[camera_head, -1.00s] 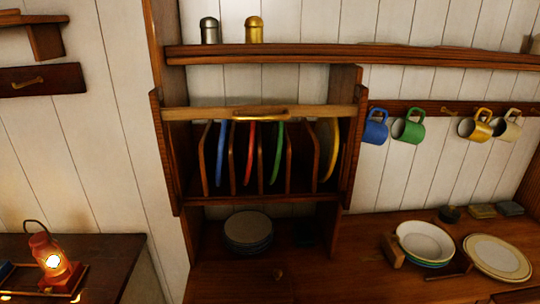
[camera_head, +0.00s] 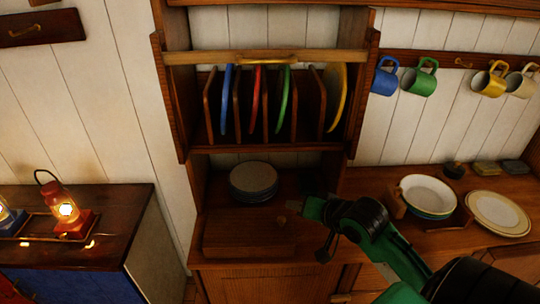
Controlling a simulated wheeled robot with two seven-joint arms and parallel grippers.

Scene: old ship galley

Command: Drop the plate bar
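The plate bar (camera_head: 205,58) is a light wooden rail with a brass handle (camera_head: 265,57). It lies across the front of the plate rack (camera_head: 363,95) at the height of the plates' upper edges. Behind it a blue plate (camera_head: 226,98), a red plate (camera_head: 255,95), a green plate (camera_head: 284,100) and a yellow-rimmed plate (camera_head: 338,95) stand upright between dividers. My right gripper (camera_head: 318,232) is over the counter, below and right of the bar and apart from it. Its fingers are dark and small, so their opening is unclear. My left gripper is out of view.
A stack of grey plates (camera_head: 253,180) sits below the rack. White bowls (camera_head: 427,192) and cream plates (camera_head: 498,213) stand on the right counter. Several mugs hang at right, including a blue mug (camera_head: 384,77). A lit red lantern (camera_head: 65,208) stands at left.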

